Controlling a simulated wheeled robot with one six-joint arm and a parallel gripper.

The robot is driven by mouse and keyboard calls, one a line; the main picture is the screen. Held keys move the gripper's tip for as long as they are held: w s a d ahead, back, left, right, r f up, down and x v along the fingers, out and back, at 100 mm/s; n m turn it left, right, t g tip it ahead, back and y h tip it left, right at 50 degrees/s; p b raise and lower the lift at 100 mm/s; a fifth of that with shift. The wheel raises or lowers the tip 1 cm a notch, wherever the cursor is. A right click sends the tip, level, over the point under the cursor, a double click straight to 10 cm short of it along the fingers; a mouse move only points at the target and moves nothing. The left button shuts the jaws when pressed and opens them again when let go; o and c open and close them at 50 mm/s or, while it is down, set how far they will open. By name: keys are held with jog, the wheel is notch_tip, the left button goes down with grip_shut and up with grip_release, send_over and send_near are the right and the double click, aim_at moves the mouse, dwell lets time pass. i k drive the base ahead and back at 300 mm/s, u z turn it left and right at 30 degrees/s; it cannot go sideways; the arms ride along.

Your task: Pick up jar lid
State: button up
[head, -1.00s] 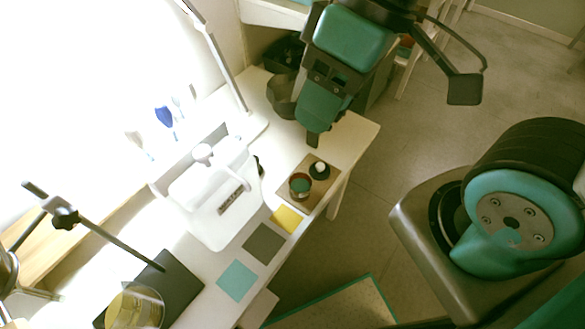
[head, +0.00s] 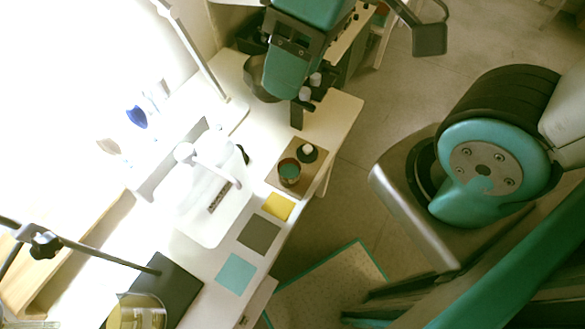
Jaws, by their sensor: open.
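A small dark round piece with a white knob (head: 308,152), which looks like the jar lid, lies on a brown mat (head: 283,185) near the table's right edge. Beside it stands a small brown jar with a teal inside (head: 289,172). My gripper (head: 297,114) is above the table in the head view, just up the picture from the mat and apart from the lid. It is open and holds nothing that I can see. Its fingers are seen nearly edge-on, and my teal wrist hides part of the table behind.
White-capped bottles (head: 305,93) stand close by my gripper. A white appliance (head: 213,205) is left of the mat. Yellow (head: 278,206), grey (head: 258,234) and teal (head: 236,273) squares lie along the front edge. A glass beaker (head: 140,312) is at lower left.

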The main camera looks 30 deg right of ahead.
aim_at(306, 154)
jog(key=u, duration=0.35)
jog(key=k, duration=0.35)
jog(key=u, duration=0.5)
